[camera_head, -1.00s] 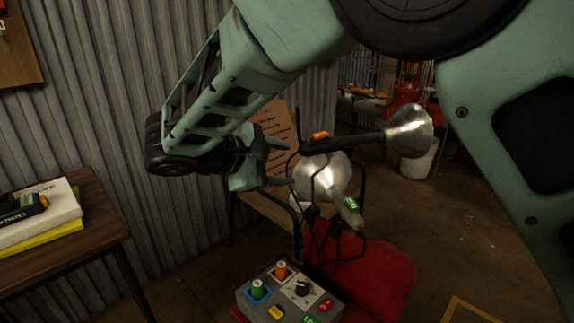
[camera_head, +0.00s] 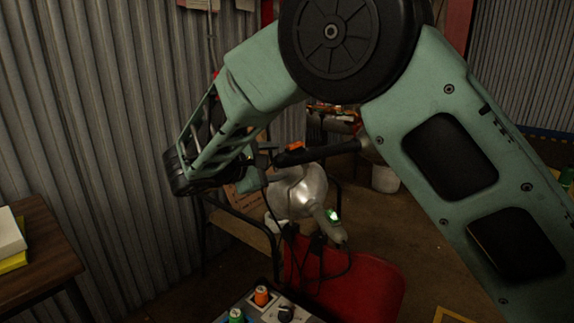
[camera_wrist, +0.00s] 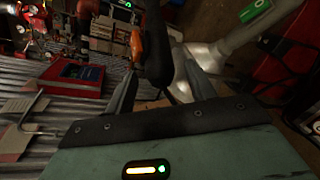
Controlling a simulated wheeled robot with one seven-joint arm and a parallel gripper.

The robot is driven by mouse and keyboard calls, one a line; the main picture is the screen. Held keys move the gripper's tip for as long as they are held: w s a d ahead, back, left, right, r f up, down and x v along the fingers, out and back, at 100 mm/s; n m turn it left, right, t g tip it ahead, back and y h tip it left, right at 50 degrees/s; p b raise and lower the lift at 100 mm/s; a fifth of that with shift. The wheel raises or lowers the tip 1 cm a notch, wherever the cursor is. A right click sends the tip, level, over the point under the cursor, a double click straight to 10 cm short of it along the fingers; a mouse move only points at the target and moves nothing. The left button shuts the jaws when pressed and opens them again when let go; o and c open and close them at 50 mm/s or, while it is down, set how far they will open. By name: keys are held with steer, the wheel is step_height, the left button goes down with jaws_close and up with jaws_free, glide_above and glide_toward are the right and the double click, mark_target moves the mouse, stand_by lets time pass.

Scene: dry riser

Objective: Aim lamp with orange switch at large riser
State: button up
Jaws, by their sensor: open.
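The lamp with the orange switch has a black handle (camera_head: 325,152) pointing left and an orange switch (camera_head: 296,146) on top. In the wrist view the black handle (camera_wrist: 158,45) and orange switch (camera_wrist: 136,45) show between my open fingers (camera_wrist: 154,85). A second lamp, with a silver shade (camera_head: 300,190) and a green switch (camera_head: 333,215), hangs just below. I cannot make out the large riser.
A red chair-like seat (camera_head: 350,285) is under the lamps, with dark cables hanging over it. A control box (camera_head: 268,310) with coloured knobs is at the bottom. A wooden table (camera_head: 45,245) stands left, before a corrugated wall (camera_head: 90,120). A white bucket (camera_head: 385,178) stands behind.

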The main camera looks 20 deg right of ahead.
mark_target(288, 162)
steer(key=shift+b+x, duration=0.3)
steer(key=shift+x, duration=2.05)
steer(key=c, duration=0.9)
jaws_close()
steer(key=shift+s+f, duration=0.1)
steer(key=shift+f, duration=0.05)
